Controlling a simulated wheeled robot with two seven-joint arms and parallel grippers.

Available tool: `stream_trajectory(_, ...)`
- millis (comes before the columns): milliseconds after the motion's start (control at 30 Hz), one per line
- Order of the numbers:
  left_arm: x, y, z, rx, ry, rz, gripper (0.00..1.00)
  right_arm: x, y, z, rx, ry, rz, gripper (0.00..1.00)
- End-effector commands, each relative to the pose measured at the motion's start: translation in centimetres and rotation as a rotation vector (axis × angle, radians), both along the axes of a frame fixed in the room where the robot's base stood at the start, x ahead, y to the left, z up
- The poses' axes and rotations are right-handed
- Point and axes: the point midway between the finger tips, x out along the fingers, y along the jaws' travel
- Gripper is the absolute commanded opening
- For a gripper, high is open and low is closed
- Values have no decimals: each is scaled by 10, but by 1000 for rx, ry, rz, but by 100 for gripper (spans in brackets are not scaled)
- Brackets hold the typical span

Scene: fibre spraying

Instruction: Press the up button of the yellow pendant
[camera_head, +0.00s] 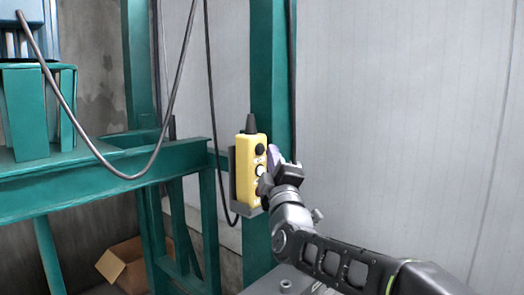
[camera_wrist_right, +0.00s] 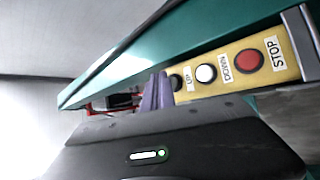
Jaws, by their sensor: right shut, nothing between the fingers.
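The yellow pendant (camera_head: 243,172) hangs upright against the green post, with a black top and a column of buttons. In the right wrist view it lies sideways (camera_wrist_right: 290,68), with a red button (camera_wrist_right: 248,60) by the STOP label, a white button (camera_wrist_right: 206,73) and a dark button (camera_wrist_right: 176,82). The UP label (camera_wrist_right: 188,79) sits between the dark and white buttons. My right gripper (camera_head: 273,155) is shut and empty, its purple fingers (camera_wrist_right: 157,92) beside the dark button and partly covering it. I cannot tell whether they touch it. My left gripper is not in view.
A green post (camera_head: 270,60) stands behind the pendant, and a green frame (camera_head: 100,170) fills the left. Dark cables (camera_head: 180,65) hang down nearby. An open cardboard box (camera_head: 125,265) is on the floor. The pale wall (camera_head: 400,120) at right is bare.

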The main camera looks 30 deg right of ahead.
Motion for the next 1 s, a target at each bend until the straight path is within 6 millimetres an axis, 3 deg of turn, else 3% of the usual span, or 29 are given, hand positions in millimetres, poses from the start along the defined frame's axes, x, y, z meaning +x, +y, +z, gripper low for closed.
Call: stream_trajectory(1000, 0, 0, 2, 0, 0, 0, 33, 11, 4, 0, 0, 0, 1, 0)
